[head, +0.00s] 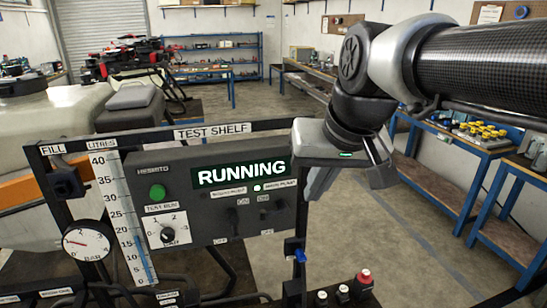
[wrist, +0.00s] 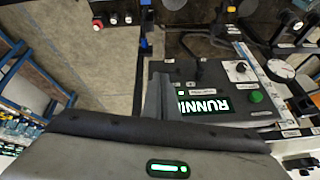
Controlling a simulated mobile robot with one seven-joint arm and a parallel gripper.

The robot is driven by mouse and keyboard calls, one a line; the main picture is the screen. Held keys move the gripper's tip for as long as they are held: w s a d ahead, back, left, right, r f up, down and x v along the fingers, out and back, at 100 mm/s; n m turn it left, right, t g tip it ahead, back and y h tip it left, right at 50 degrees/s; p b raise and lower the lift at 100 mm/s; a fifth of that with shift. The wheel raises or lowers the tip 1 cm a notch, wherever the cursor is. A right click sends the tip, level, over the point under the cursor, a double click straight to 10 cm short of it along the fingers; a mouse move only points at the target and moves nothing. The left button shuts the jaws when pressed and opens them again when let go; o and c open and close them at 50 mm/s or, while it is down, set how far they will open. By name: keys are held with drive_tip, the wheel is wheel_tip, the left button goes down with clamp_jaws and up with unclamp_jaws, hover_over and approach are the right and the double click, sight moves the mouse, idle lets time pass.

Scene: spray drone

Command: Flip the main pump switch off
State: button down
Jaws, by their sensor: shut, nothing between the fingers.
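The dark control panel (head: 190,190) carries a lit RUNNING display (head: 240,173). Two dark toggle switches sit below it; the right one, under the label that appears to read MAIN PUMP, is the main pump switch (head: 264,217). The other switch (head: 232,218) is to its left. The lever positions are too dark to tell. My gripper (head: 318,185) is shut and empty, just right of the panel and apart from the switch in the head view. In the wrist view my fingers (wrist: 160,97) cover part of the panel's left end and the display.
A green button (head: 157,193) and a TEST RUN knob (head: 167,234) are on the panel's left. A level scale and gauge (head: 87,241) stand further left. A blue-handled valve (head: 295,247) and a red button (head: 364,277) are below right. Open floor lies behind.

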sight(264, 209)
drive_tip(key=w+a+r, duration=0.1)
drive_tip(key=w+a, duration=0.3)
drive_tip(key=w, duration=0.1)
drive_tip(key=shift+a+r+n+y+b, duration=0.15)
drive_tip(key=shift+a+n+y+b, duration=0.15)
drive_tip(key=shift+a, duration=0.1)
drive_tip(key=x, duration=0.9)
drive_tip(key=a+x, duration=0.1)
drive_tip(key=x, duration=0.4)
drive_tip(key=shift+s, duration=0.3)
